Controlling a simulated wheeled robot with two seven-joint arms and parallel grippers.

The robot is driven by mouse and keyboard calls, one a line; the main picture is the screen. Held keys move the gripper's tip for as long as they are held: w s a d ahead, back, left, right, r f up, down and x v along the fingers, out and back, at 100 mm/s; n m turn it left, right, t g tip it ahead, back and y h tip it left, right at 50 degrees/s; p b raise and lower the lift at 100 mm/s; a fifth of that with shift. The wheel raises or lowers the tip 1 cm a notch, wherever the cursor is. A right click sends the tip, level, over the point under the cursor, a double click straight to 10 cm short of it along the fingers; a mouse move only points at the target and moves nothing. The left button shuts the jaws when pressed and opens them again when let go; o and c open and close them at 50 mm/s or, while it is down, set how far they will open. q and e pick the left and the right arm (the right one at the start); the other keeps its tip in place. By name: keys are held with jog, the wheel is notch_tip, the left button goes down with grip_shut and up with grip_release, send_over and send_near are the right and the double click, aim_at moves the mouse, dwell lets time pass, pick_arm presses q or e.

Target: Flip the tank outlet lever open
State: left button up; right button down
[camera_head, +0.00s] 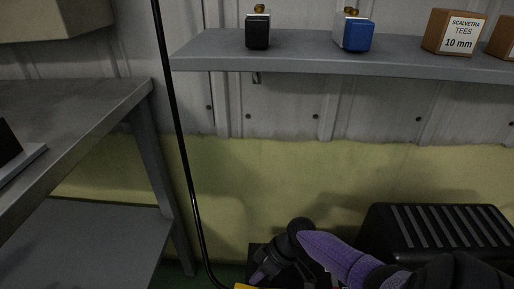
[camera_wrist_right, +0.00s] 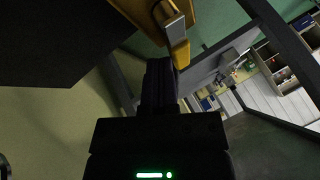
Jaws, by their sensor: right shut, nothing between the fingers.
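My right gripper (camera_head: 262,273) is low in the middle of the head view, at the end of my purple and black arm. In the right wrist view its dark fingers (camera_wrist_right: 160,72) are together and empty. A yellow part (camera_wrist_right: 178,42) with a grey metal piece (camera_wrist_right: 168,14) lies just beyond the fingertips there; I cannot tell if they touch. A sliver of yellow (camera_head: 243,286) shows beneath the gripper in the head view. I cannot make out for certain which part is the tank outlet lever. My left gripper is not in view.
A black ribbed unit (camera_head: 440,235) stands at the right. A black hose (camera_head: 178,130) hangs in front of the wall. A grey bench (camera_head: 85,115) is at the left. A wall shelf (camera_head: 300,56) holds black (camera_head: 258,31) and blue (camera_head: 358,36) blocks and a cardboard box (camera_head: 453,32).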

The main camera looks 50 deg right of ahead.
pick_arm(q)
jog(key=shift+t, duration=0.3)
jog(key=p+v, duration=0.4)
jog(key=p, duration=0.1)
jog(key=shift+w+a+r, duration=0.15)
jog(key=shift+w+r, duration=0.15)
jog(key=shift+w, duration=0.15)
pick_arm(e)
jog(key=v, duration=1)
